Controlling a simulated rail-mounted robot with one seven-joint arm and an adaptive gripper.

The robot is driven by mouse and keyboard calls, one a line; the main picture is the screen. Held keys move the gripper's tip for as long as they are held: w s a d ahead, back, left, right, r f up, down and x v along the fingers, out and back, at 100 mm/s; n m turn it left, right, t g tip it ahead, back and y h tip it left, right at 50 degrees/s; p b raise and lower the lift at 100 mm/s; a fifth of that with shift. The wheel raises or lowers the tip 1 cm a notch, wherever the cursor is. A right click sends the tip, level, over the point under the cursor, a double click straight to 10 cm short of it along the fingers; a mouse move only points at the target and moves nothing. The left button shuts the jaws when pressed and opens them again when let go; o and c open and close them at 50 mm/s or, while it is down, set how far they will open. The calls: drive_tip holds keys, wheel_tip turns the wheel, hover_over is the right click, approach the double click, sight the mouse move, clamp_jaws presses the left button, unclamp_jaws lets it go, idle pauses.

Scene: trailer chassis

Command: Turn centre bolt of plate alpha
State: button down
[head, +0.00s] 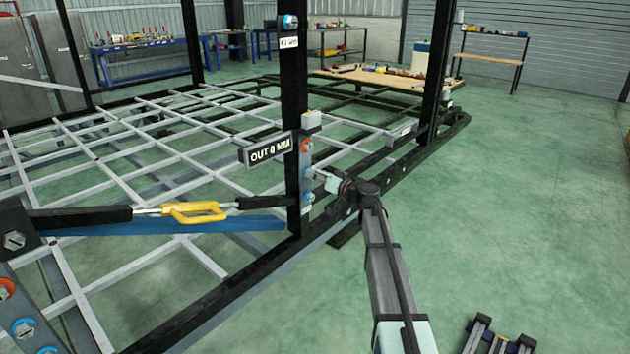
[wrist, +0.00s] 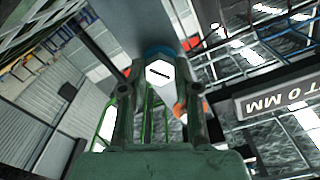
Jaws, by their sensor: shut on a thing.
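A light plate (head: 306,158) with a column of bolts is on the near black post. Its upper bolt has an orange-red ring (head: 306,145); the middle bolt (head: 307,172) and lower bolt (head: 308,197) have blue rings. My gripper (head: 320,177) reaches the middle bolt from the right. In the wrist view my gripper (wrist: 159,88) has a finger on each side of the pale hexagonal bolt head (wrist: 160,73) and is shut on it. The head shows a dark slanted line, with a blue ring behind. I cannot read which plate is alpha.
A sign reading "OUT 0 MM" (head: 268,150) sticks out left of the post; it also shows in the wrist view (wrist: 276,98). A yellow-handled tensioner (head: 193,212) spans the left side. Another bolted plate (head: 30,310) is at lower left.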

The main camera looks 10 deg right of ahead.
drive_tip(key=shift+s+d+n+p, duration=0.1)
drive_tip(key=shift+n+p, duration=11.6)
drive_tip(key=shift+n, duration=6.1)
drive_tip(key=c, duration=0.8)
unclamp_jaws()
drive_tip(key=shift+c, duration=0.2)
